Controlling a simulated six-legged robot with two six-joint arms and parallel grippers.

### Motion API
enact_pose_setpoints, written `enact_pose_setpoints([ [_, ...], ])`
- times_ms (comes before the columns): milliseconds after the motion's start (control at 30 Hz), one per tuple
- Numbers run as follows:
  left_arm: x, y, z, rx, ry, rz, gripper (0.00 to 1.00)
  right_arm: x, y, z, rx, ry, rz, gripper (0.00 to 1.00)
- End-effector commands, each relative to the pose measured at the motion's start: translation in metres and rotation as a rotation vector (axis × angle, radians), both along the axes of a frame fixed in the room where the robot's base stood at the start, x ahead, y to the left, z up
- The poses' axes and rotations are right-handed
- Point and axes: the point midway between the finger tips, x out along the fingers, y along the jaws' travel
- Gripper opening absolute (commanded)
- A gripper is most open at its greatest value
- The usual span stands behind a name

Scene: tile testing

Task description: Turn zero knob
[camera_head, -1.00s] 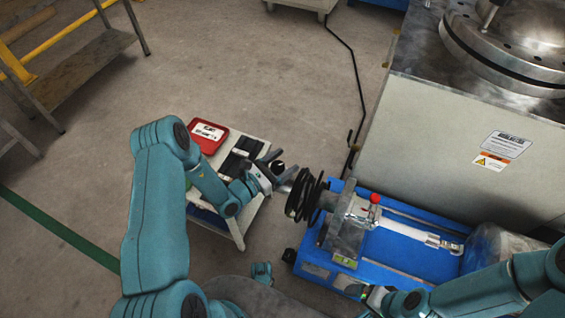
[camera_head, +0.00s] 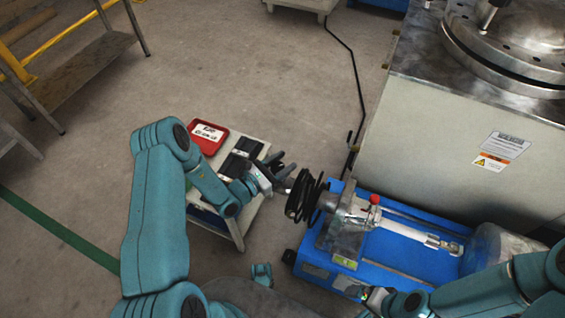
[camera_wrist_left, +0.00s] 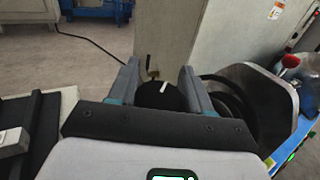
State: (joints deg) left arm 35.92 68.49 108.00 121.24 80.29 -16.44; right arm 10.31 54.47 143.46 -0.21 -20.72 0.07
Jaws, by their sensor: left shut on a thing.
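The zero knob (camera_wrist_left: 160,97) is black and round with a white pointer line, seen between the fingers in the left wrist view. My left gripper (camera_head: 279,176) is shut on the knob at the left end of the blue machine (camera_head: 400,262). In the head view its fingers mostly hide the knob.
Black coiled rings (camera_head: 305,196) sit close to the right of my left gripper. A red-topped lever (camera_head: 375,199) stands on the machine. A small table with a red tray (camera_head: 208,137) is behind the left arm. A large grey cabinet (camera_head: 455,150) stands behind.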

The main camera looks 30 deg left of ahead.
Motion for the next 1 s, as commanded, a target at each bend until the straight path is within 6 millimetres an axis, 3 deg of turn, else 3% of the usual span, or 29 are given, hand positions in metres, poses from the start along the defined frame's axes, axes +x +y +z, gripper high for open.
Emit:
enact_pose_setpoints([
  [767, -0.0006, -0.0010, -0.0008, -0.001, 0.003, -0.002, 0.19, 0.0000, 0.0000, -0.0001, 0.000, 0.000, 0.000, 1.00],
  [800, -0.0006, -0.0010, -0.0008, -0.001, 0.003, -0.002, 0.52, 0.0000, 0.0000, -0.0001, 0.000, 0.000, 0.000, 1.00],
  [867, -0.0004, -0.0010, -0.0008, -0.001, 0.003, -0.002, 0.69, 0.0000, 0.0000, -0.0001, 0.000, 0.000, 0.000, 1.00],
  [1000, -0.0003, -0.0007, -0.0006, 0.000, 0.001, -0.002, 0.69, 0.0000, 0.0000, -0.0001, 0.000, 0.000, 0.000, 1.00],
])
